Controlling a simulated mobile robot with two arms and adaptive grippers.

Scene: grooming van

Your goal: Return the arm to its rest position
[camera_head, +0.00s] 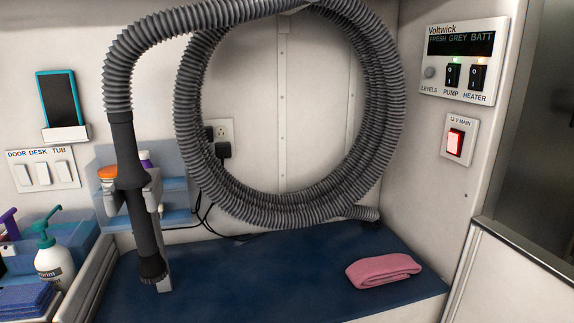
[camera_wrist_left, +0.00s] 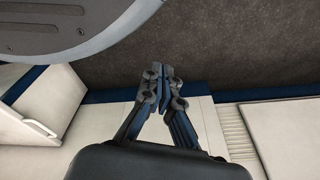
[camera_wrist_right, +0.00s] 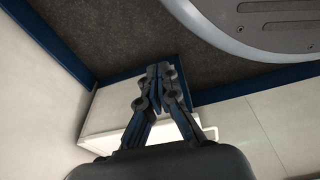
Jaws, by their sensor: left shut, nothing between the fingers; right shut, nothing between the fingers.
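My left gripper (camera_wrist_left: 160,90) shows in the left wrist view, its fingertips together with nothing between them. It hangs over the floor, beside my round base. My right gripper (camera_wrist_right: 158,85) shows in the right wrist view, also shut and empty, over the dark floor near a white cabinet. Neither gripper nor arm appears in the head view.
In the head view a blue bench (camera_head: 255,275) holds a folded pink towel (camera_head: 383,270). A grey coiled hose (camera_head: 190,120) hangs above it. A white pump bottle (camera_head: 54,262) stands at left. A control panel (camera_head: 460,60) is on the right wall.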

